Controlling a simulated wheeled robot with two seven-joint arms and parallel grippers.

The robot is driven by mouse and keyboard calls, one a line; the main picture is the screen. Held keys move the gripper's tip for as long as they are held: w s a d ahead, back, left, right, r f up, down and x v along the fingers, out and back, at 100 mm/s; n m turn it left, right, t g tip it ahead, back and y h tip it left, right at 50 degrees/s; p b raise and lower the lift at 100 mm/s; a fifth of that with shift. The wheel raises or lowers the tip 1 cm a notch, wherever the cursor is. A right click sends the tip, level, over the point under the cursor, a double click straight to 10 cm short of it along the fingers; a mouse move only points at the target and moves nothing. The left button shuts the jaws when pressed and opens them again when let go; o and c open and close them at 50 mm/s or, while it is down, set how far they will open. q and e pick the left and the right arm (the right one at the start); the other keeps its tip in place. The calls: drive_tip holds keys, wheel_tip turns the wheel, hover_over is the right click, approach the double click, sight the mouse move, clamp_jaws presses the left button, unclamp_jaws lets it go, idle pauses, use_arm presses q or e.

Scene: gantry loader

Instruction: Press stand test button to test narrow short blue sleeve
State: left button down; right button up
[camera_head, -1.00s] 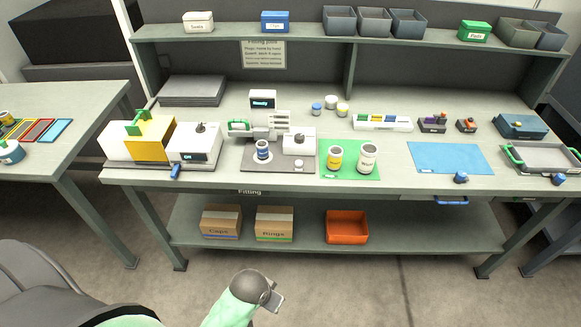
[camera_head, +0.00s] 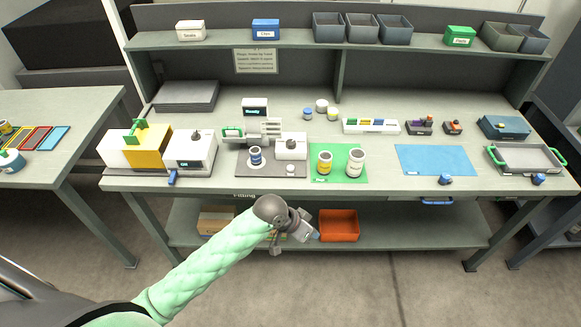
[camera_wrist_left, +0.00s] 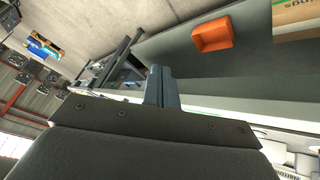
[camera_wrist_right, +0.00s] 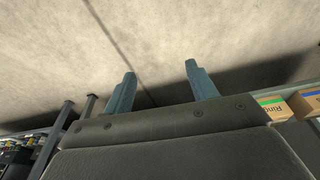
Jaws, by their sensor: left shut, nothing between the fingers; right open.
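A small blue-and-white sleeve (camera_head: 255,156) stands upright on the dark base of the test stand (camera_head: 262,172). The stand has a small lit display (camera_head: 255,107) and a white block (camera_head: 291,147) at its right. A small round pale button (camera_head: 290,169) sits at the base's front right. My left gripper (camera_head: 312,236) is shut and empty, in front of the table edge and below the stand; its closed fingers also show in the left wrist view (camera_wrist_left: 162,86). My right gripper (camera_wrist_right: 160,85) is open and empty over floor in the right wrist view, and out of the head view.
A green mat (camera_head: 340,180) right of the stand holds a yellow sleeve (camera_head: 324,163) and a larger white one (camera_head: 356,163). A white-and-yellow machine (camera_head: 150,150) stands left. A blue mat (camera_head: 420,160) lies right. An orange bin (camera_head: 339,226) is on the lower shelf.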

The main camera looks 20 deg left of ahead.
drive_tip(key=s+d+f, duration=0.1)
drive_tip(key=s+f, duration=0.5)
drive_tip(key=f, duration=0.4)
drive_tip(key=s+d+f, duration=0.1)
drive_tip(key=s+f, duration=0.4)
drive_tip(key=f, duration=0.5)
use_arm(q)
drive_tip(key=w+a+r+n, duration=0.1)
drive_tip(key=w+a+r, duration=0.2)
drive_tip(key=w+a, duration=0.2)
drive_tip(key=w+a+r+n+h, duration=0.1)
drive_tip(key=w+a+r, duration=0.2)
drive_tip(key=w, duration=0.9)
drive_tip(key=w+a+r+n+h, duration=0.1)
drive_tip(key=w+a+r, duration=0.2)
drive_tip(key=w+a, duration=0.4)
drive_tip(key=shift+w+a, duration=0.25)
drive_tip(key=shift+w, duration=0.6)
use_arm(e)
drive_tip(key=s+d+f, duration=0.1)
drive_tip(key=s+f, duration=0.4)
drive_tip(key=s, duration=0.2)
drive_tip(key=s+d+f+g, duration=0.1)
drive_tip(key=s+f, duration=0.4)
drive_tip(key=s, duration=0.3)
drive_tip(key=shift+d, duration=0.35)
